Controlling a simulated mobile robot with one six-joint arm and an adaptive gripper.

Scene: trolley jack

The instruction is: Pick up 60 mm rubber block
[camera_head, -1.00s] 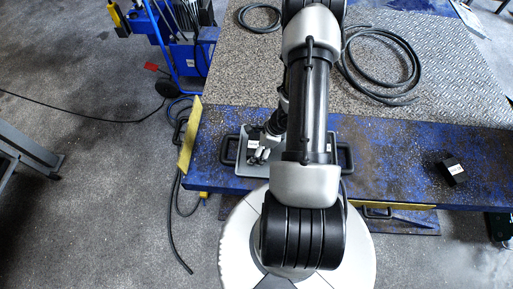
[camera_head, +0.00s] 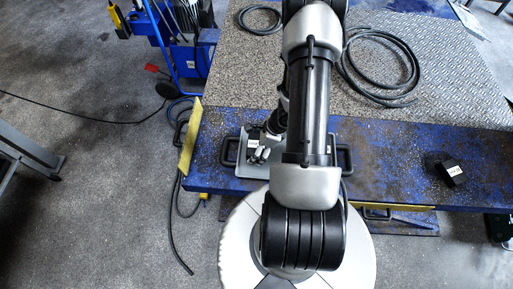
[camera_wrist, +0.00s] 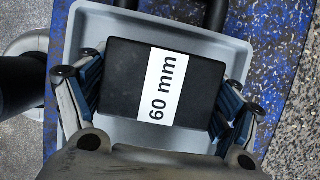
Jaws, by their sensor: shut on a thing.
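The black rubber block (camera_wrist: 128,82) has a white label reading "60 mm". It lies between the two fingers of my gripper (camera_wrist: 158,94) in the wrist view. My gripper is shut on it, with finger pads against its left and right sides. The block is in or just above a grey tray (camera_wrist: 190,31); I cannot tell whether it touches the tray floor. In the head view the tray (camera_head: 243,160) sits on the blue bench edge, and my arm hides part of it and most of the gripper.
Another black block (camera_head: 451,173) with a white label lies on the blue bench (camera_head: 395,150) at right. Black hoses (camera_head: 385,65) lie on the metal plate behind. Black handles (camera_head: 229,150) stick out at the tray's ends. A blue trolley (camera_head: 183,55) stands back left.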

